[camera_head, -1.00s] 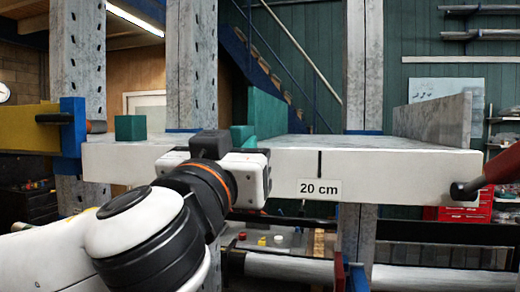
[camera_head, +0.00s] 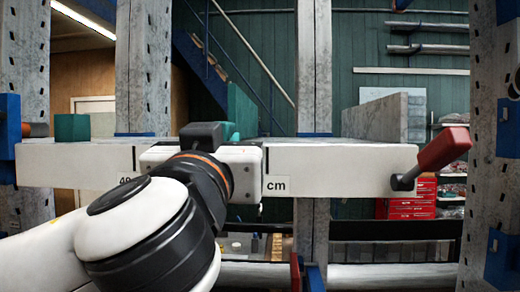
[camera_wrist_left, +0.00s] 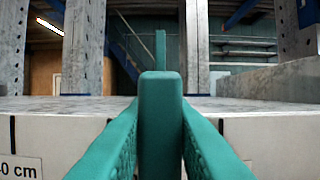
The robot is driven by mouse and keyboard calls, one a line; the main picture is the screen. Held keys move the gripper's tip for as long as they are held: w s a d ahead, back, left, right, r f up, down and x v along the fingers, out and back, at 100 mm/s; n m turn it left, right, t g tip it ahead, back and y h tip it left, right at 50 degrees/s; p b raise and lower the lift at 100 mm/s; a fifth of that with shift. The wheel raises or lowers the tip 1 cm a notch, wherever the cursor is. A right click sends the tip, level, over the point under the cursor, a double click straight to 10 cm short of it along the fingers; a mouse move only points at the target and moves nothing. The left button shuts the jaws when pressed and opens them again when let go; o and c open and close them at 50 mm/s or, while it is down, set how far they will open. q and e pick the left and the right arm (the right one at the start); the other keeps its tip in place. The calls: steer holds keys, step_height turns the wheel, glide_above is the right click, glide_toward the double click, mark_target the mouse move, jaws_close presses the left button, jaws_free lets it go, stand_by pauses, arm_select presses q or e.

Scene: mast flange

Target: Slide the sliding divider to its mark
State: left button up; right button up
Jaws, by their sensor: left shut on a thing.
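The teal sliding divider (camera_head: 241,112) stands upright on a long pale shelf (camera_head: 345,160). Its front post (camera_wrist_left: 160,110) fills the middle of the left wrist view, between the two teal finger pads. My left gripper (camera_head: 228,140) is shut on this post at the shelf's front edge. In the head view, a dark mark line (camera_head: 265,160) is just right of the gripper. Its label (camera_head: 276,185) shows only "cm", the rest hidden by the gripper. Another mark line (camera_head: 134,158) is to the left, its label partly covered by my arm. My right gripper is not in view.
A teal block (camera_head: 72,127) sits at the shelf's left end. A grey panel (camera_head: 383,118) stands near the right end, and a red handle (camera_head: 443,149) sticks out at the front right corner. The shelf top between divider and grey panel looks clear.

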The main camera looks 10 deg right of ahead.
arm_select(q)
steer(key=shift+s+d+b, duration=0.25)
steer(key=shift+d, duration=0.5)
steer(key=shift+s+d+b, duration=0.2)
steer(key=shift+s+d, duration=0.1)
steer(key=shift+d, duration=0.5)
steer(key=shift+s+d+b, duration=0.25)
steer(key=shift+d, duration=0.5)
steer(key=o, duration=0.9)
steer(key=s+b, duration=0.1)
steer(key=s, duration=0.1)
steer(key=s+a+b, duration=0.1)
steer(key=s+b, duration=0.1)
steer(key=s+a+b, duration=0.1)
steer(key=s, duration=0.1)
steer(key=shift+s, duration=0.35)
